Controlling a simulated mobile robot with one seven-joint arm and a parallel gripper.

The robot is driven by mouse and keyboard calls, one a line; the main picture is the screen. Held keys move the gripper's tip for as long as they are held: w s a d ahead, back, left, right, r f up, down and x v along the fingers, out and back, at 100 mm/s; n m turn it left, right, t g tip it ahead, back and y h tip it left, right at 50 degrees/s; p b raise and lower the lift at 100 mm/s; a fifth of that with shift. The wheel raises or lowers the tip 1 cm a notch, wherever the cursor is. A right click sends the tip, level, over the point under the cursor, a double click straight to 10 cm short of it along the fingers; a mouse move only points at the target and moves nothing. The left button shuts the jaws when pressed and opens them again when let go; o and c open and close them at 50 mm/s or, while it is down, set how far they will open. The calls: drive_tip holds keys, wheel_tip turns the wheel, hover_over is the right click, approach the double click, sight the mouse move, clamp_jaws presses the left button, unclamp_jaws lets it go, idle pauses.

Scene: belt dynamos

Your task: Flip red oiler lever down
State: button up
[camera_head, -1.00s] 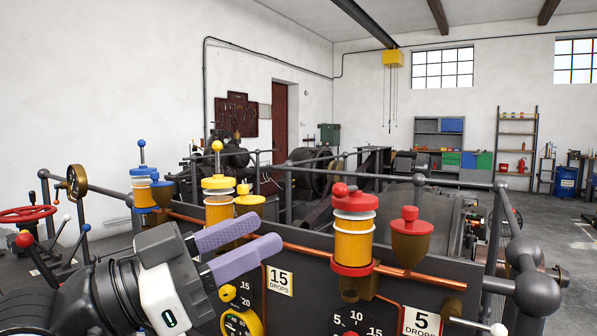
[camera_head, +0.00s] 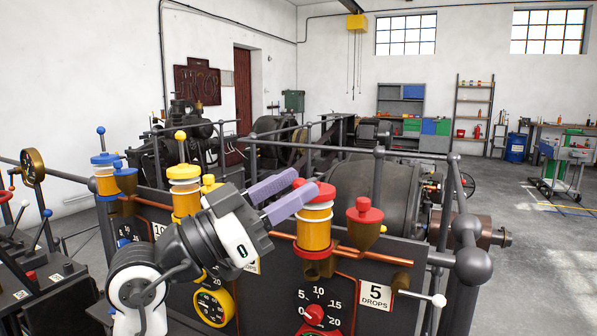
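The red oiler (camera_head: 315,230) has an amber glass body, white rings and a red cap, and stands on the dark panel. Its small red lever knob (camera_head: 299,183) sits low at the left side of the cap; no upright stem shows there. My gripper (camera_head: 303,183) has two lavender fingers with a narrow gap between them. Its tips overlap the left edge of the red cap in the picture, by the knob. I cannot tell whether they touch. Nothing is visibly held.
The yellow oiler (camera_head: 185,192) and blue oiler (camera_head: 105,176) to the left have upright levers with ball tops. A red-lidded brass cup (camera_head: 364,222) stands right of the red oiler. A copper pipe (camera_head: 370,256), a rail and a dial (camera_head: 316,313) are close by.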

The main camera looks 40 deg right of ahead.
drive_tip(key=shift+x, duration=0.9)
clamp_jaws()
drive_tip(key=shift+s+f+m+g+b, duration=0.1)
drive_tip(key=shift+f+m+g+b, duration=0.35)
drive_tip(key=shift+b, duration=0.7)
drive_tip(key=shift+m+h+b, duration=0.25)
drive_tip(key=shift+h+b, duration=0.25)
drive_tip(key=shift+b, duration=0.05)
drive_tip(key=shift+g, duration=0.25)
unclamp_jaws()
